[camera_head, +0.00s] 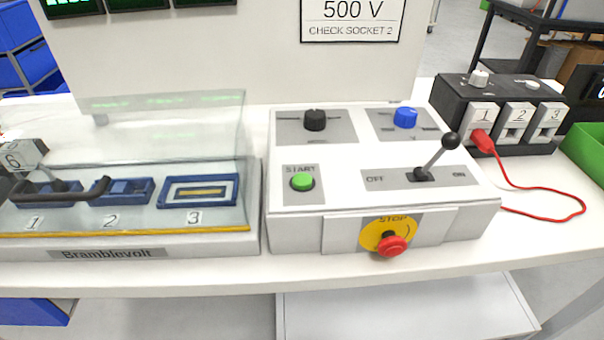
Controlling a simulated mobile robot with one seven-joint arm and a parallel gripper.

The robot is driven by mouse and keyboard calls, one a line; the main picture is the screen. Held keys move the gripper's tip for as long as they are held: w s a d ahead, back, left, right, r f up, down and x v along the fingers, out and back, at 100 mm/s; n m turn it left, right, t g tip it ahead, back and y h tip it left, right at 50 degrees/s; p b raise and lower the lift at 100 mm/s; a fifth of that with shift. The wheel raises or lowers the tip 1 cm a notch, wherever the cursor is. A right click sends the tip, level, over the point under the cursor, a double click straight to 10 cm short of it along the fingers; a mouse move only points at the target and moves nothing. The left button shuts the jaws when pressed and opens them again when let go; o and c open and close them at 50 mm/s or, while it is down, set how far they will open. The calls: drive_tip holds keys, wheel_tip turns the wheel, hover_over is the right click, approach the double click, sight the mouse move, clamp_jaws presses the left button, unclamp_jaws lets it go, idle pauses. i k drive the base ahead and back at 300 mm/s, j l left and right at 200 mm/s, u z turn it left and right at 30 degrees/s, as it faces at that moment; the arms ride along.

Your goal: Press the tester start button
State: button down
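The green START button (302,181) stands on a grey plate on the left of the white tester console (340,212). Its label reads START. An OFF/ON lever with a black knob (452,140) is at the right of the console and leans toward the ON side. A red STOP knob (391,245) on a yellow disc is on the console's front face. A black knob (315,120) and a blue knob (405,117) are at the back. My gripper is not in view, and nothing covers the START button.
A clear cover (170,140) with a black handle is over numbered sockets on the left. A black socket box (505,110) has a red plug (482,141) at 1, its red cable (545,188) lying on the table. A green bin (586,150) is at the right edge.

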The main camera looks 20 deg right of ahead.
sight(301, 180)
drive_tip(key=k+j+z, duration=0.25)
drive_tip(key=k, duration=0.2)
drive_tip(key=k+z, duration=0.25)
drive_tip(key=k, duration=0.15)
